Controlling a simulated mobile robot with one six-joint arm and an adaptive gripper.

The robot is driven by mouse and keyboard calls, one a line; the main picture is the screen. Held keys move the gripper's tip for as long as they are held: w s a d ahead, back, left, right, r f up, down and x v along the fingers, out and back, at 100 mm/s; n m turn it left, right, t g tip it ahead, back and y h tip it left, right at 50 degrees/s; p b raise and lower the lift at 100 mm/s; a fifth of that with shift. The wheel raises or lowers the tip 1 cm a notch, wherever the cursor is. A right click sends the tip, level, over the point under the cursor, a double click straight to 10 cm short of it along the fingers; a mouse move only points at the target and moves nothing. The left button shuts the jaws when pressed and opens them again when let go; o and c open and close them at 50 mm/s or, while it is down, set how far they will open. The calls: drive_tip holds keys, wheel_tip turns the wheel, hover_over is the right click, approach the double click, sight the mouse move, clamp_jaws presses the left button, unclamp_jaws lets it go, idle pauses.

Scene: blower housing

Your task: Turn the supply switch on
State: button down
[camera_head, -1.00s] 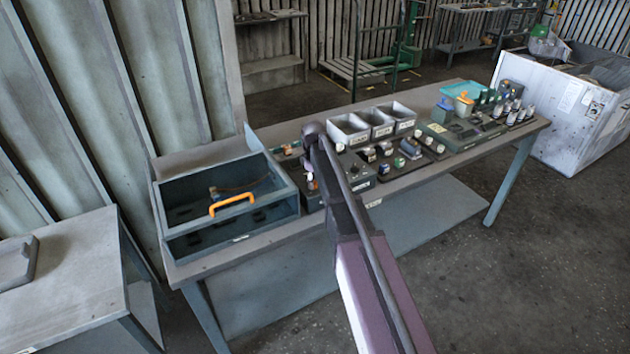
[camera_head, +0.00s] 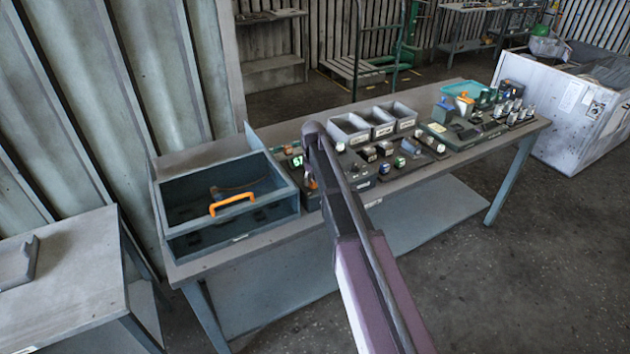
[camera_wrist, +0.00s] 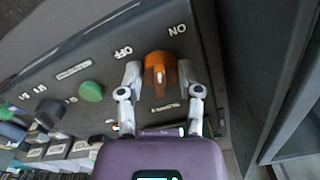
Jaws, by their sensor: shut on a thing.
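The supply switch is an orange rotary knob (camera_wrist: 160,68) on a dark panel (camera_wrist: 60,50), seen in the wrist view. ON and OFF labels, upside down in this view, stand just beyond it, ON to the right and OFF to the left. My gripper (camera_wrist: 159,76) has one pale finger on each side of the knob and is shut on it. I cannot tell exactly which mark the knob points at. Green lit digits (camera_head: 297,162) show just left of my arm.
In the wrist view, a green round button (camera_wrist: 91,91) sits left of the knob. On the workbench, an open box with an orange handle (camera_head: 232,204) stands left of my arm. Grey bins (camera_head: 375,124) and several small parts lie to the right.

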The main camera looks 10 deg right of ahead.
drive_tip(key=m, duration=0.4)
drive_tip(key=shift+w+a+m, duration=0.1)
drive_tip(key=shift+w+m, duration=0.1)
drive_tip(key=shift+m, duration=0.2)
drive_tip(key=shift+c, duration=1.3)
unclamp_jaws()
drive_tip(key=shift+s, duration=0.1)
drive_tip(key=s+n, duration=0.5)
drive_tip(key=s, duration=2.4)
drive_tip(key=shift+d, duration=0.35)
